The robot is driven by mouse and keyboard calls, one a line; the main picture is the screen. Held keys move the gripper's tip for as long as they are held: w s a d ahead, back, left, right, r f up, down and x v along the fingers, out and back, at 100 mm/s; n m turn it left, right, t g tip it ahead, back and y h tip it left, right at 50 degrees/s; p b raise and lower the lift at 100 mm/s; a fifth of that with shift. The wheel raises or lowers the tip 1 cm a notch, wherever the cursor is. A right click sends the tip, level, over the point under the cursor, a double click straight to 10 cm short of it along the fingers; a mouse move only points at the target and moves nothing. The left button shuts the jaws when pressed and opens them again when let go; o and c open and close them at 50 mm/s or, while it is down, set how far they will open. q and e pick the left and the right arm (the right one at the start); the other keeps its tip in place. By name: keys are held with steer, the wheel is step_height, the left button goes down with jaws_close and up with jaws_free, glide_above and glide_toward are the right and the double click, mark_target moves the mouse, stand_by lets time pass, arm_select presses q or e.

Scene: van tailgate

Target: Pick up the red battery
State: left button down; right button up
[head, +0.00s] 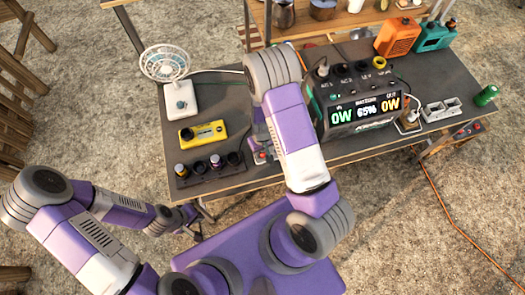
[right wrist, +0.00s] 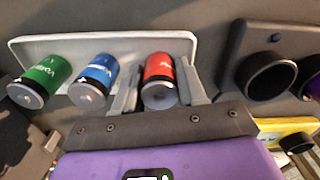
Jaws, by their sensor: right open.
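In the right wrist view the red battery (right wrist: 159,68) lies at the right end of a pale tray (right wrist: 120,40), beside a blue battery (right wrist: 97,70) and a green battery (right wrist: 45,75). My right gripper (right wrist: 158,92) is open, with one finger on each side of the red battery. Whether the fingers touch it I cannot tell. In the head view my right arm hides most of that tray and the gripper. My left gripper (head: 192,228) is low at the left, in front of the table; its jaws are too small to read.
A dark holder with round sockets (right wrist: 268,75) is right of the tray in the right wrist view.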

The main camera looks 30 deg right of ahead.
jaws_close()
steer(key=shift+r, duration=0.1)
step_height(320, 180, up, 10)
steer(key=shift+f+p, duration=0.1)
steer(key=shift+p, duration=1.05)
steer(key=w+a+p, duration=0.1)
steer(key=w+a, duration=0.1)
steer(key=a, duration=1)
steer(key=w+a+p, duration=0.1)
steer(key=w+a, duration=0.2)
steer(key=a, duration=0.8)
steer(key=shift+w+a+p, duration=0.35)
steer(key=shift+a+p, duration=0.05)
